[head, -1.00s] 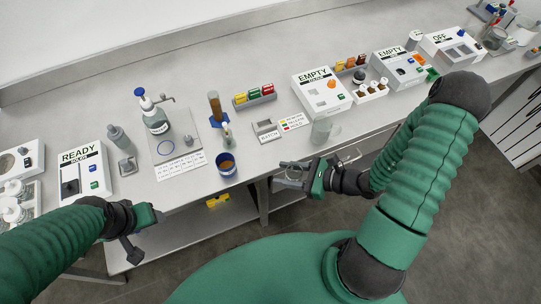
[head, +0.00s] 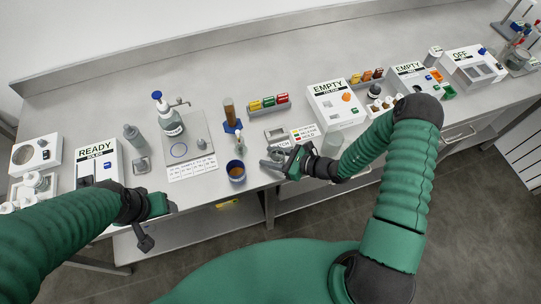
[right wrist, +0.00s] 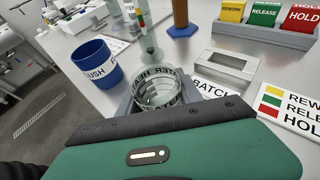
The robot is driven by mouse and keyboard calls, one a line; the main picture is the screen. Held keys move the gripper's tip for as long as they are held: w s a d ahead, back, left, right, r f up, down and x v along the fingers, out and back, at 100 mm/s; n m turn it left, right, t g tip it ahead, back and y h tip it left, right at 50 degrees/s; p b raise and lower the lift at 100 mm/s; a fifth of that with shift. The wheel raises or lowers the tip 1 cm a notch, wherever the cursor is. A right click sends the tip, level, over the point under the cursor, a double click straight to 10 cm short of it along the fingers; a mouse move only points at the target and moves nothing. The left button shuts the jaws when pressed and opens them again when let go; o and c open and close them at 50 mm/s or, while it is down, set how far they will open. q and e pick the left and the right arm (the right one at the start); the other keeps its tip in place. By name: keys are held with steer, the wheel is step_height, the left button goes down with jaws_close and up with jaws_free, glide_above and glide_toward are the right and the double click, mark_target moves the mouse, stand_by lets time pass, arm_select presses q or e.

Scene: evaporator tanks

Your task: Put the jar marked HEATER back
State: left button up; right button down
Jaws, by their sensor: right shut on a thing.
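The jar marked HEATER (right wrist: 158,88) is clear glass with dark lettering around it, partly legible as "TER HE". In the right wrist view it sits between the grey fingers of my right gripper (right wrist: 160,105), which is shut on it; the green gripper body hides its near side. In the head view my right gripper (head: 274,160) is at the bench's front edge, right of the blue cup (head: 236,171) and close to the BATCH block. The jar is hard to make out there. My left gripper (head: 148,222) is at the front edge on the left; its jaw opening is unclear.
The grey BATCH block (right wrist: 225,68) and the blue cup (right wrist: 95,62) flank the jar. Behind stand a brown column on a blue base (head: 231,118) and a colour-card rack (head: 268,104). Boxes marked EMPTY (head: 335,105), READY (head: 97,160) and OFF (head: 470,68) line the bench.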

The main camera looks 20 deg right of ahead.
steer(key=shift+d+f, duration=0.1)
steer(key=shift+d, duration=0.15)
steer(key=c, duration=0.9)
jaws_free()
steer(key=shift+s+d, duration=0.1)
steer(key=shift+d, duration=0.1)
steer(key=shift+o, duration=0.5)
steer(key=shift+a, duration=0.45)
arm_select(q)
steer(key=shift+s+d, duration=0.15)
steer(key=shift+s, duration=0.05)
arm_select(e)
steer(key=shift+d, duration=0.1)
arm_select(q)
steer(key=shift+d, duration=0.1)
arm_select(e)
steer(key=shift+d, duration=0.15)
